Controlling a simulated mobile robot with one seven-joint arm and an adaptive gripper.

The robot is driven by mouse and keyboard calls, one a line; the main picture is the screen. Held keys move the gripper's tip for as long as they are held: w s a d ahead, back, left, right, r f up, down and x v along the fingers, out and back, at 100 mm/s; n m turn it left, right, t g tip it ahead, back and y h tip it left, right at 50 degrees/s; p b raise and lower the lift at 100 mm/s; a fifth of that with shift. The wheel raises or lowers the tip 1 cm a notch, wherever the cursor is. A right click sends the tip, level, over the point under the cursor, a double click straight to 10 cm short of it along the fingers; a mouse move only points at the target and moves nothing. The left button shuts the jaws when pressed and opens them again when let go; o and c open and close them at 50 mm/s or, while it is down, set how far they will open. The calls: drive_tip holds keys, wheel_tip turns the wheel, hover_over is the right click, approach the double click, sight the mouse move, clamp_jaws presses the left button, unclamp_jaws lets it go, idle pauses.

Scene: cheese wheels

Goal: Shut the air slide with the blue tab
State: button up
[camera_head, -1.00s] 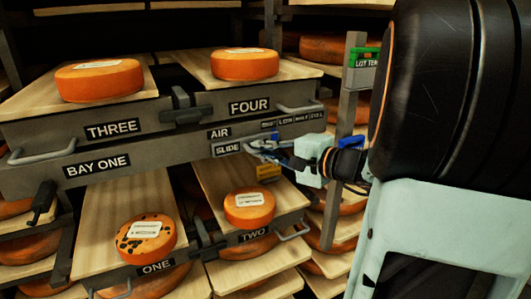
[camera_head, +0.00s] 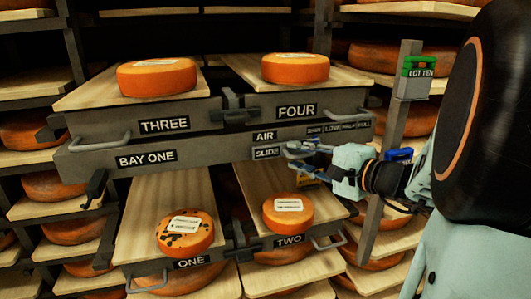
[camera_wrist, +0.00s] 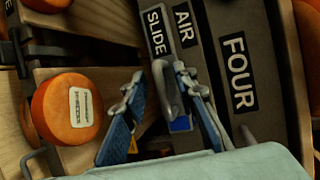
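The air slide is on the grey front of bay one, beside the plates reading AIR (camera_head: 264,135) and SLIDE (camera_head: 266,153). In the wrist view its grey handle (camera_wrist: 167,88) and blue tab (camera_wrist: 180,124) show between my fingers. My gripper (camera_head: 301,149) is at the slide, right of the SLIDE plate, and it hides most of the tab in the head view. In the wrist view my gripper (camera_wrist: 158,76) is open, its fingers on either side of the handle. The right finger is very near the handle; I cannot tell whether it touches.
Position labels (camera_head: 338,129) run above the slide. Cheese wheels (camera_head: 157,77) lie on boards above and below the rail. A post with a green LOT TEN tag (camera_head: 418,68) stands right, near my arm. Metal pull handles (camera_head: 100,142) stick out of the shelf fronts.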

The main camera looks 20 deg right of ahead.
drive_tip(key=shift+d, duration=0.1)
drive_tip(key=shift+s+d, duration=0.15)
drive_tip(key=shift+s, duration=0.05)
drive_tip(key=v, duration=0.7)
